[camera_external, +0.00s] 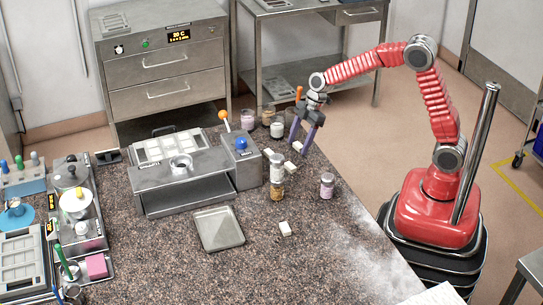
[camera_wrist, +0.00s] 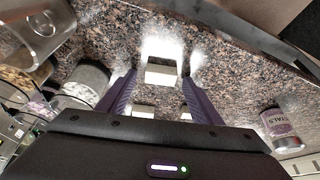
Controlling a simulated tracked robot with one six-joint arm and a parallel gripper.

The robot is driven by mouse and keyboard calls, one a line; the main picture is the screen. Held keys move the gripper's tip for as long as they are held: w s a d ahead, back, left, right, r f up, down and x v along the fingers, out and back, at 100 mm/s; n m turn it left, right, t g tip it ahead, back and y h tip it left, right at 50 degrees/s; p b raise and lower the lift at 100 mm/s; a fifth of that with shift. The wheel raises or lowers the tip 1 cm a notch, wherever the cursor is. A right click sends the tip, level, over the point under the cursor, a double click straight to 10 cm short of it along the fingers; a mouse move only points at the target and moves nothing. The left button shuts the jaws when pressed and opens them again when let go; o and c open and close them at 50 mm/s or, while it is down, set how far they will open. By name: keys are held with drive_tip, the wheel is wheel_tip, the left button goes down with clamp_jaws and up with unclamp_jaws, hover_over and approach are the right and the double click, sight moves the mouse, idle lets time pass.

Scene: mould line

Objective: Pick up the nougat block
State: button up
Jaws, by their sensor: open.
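A small white block, which looks like the nougat block (camera_external: 298,147), lies on the speckled stone counter near its far right edge. In the wrist view the white block (camera_wrist: 164,72) shows between and just beyond my fingertips. My gripper (camera_external: 297,144) points down over it with its two purple fingers apart, one on each side. In the wrist view my gripper (camera_wrist: 157,80) is open, and I cannot tell whether a finger touches the block. Pale pieces (camera_wrist: 143,111) show nearer the palm, partly hidden by it.
Another white block (camera_external: 285,229) lies nearer the front, beside a metal tray (camera_external: 219,229). A steel machine (camera_external: 180,188) stands further left. The counter's front right is mostly clear.

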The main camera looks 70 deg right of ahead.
drive_tip(key=shift+c, duration=0.3)
drive_tip(key=c, duration=1.1)
